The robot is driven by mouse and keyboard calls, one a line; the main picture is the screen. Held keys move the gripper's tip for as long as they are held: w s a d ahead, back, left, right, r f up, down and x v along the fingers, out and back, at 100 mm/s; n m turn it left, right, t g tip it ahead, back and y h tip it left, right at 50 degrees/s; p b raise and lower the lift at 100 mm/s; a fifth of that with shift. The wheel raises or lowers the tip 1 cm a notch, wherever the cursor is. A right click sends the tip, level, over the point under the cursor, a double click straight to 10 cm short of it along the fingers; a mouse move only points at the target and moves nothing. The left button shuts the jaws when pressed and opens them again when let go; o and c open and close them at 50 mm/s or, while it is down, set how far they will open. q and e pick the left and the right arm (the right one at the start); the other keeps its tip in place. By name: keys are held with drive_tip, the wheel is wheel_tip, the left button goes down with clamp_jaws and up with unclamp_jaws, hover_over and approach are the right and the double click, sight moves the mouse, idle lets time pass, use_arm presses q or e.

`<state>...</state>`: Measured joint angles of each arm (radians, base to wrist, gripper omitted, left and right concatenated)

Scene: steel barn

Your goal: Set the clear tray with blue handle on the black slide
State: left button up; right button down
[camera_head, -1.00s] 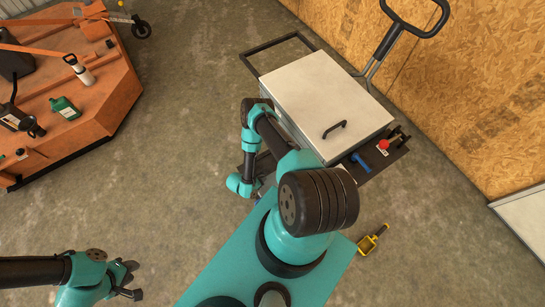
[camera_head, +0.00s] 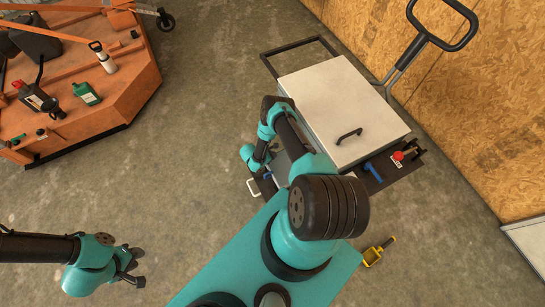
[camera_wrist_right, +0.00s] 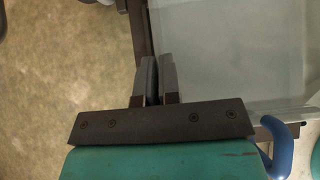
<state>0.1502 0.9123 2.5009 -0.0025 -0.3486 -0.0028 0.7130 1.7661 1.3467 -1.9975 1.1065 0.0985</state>
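I cannot tell which dark part is the slide. My right gripper (camera_wrist_right: 157,78) has its fingers together at the rail's end; nothing is clearly between them. In the head view my arm hides it. My left gripper (camera_head: 138,266) is open and empty above the floor.
The cart has a white lid (camera_head: 340,100) with a black handle. A white handle (camera_head: 253,187) shows near my right wrist. A yellow tool (camera_head: 377,252) lies right of my base. An orange platform (camera_head: 100,100) stands left.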

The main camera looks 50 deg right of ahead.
drive_tip(key=shift+d, duration=0.1)
drive_tip(key=shift+w+d+f, duration=0.25)
drive_tip(key=shift+w+f, duration=0.05)
drive_tip(key=shift+f, duration=1.5)
drive_tip(key=c, duration=1.3)
unclamp_jaws()
drive_tip(key=shift+f, duration=0.15)
